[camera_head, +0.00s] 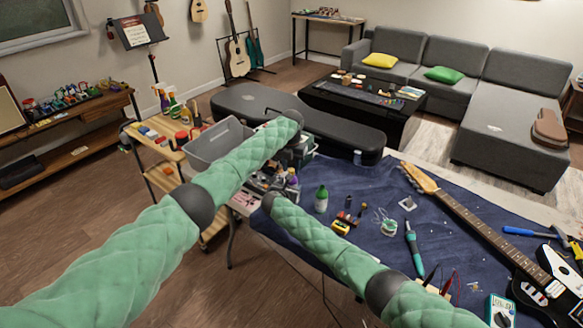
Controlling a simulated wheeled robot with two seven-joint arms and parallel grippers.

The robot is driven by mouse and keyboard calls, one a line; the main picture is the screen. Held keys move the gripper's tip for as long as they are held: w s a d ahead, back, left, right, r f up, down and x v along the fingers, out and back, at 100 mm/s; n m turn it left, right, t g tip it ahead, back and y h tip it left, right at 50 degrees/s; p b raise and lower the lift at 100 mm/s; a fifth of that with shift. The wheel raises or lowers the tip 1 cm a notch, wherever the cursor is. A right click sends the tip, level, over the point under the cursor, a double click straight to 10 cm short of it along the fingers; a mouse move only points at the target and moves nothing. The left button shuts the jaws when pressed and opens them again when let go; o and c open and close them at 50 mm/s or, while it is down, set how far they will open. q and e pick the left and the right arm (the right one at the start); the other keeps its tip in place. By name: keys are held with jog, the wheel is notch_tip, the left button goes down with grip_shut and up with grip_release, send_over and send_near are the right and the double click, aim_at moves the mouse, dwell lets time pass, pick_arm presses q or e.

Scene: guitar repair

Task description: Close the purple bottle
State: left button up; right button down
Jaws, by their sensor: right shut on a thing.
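A small bottle with a purplish top (292,178) stands in the cluster of little bottles at the table's left end; it looks like the purple bottle. It is too small to tell whether its cap is on. My left arm reaches over this cluster from the left and ends in a dark wrist above and behind it. What lies below that wrist is dark and small, and its fingers cannot be made out. My right arm comes from the lower right and ends just in front of the cluster. Its gripper is hidden behind the arm.
A yellow-black item (341,227), a solder spool (388,228) and a teal tool (413,248) lie nearby. An electric guitar (465,215) fills the right side. A grey bin (214,146) stands at left.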

pick_arm(q)
jog(key=shift+o, duration=0.7)
jog(key=shift+r, duration=2.2)
jog(key=shift+s+f, duration=0.1)
jog(key=shift+c, duration=0.5)
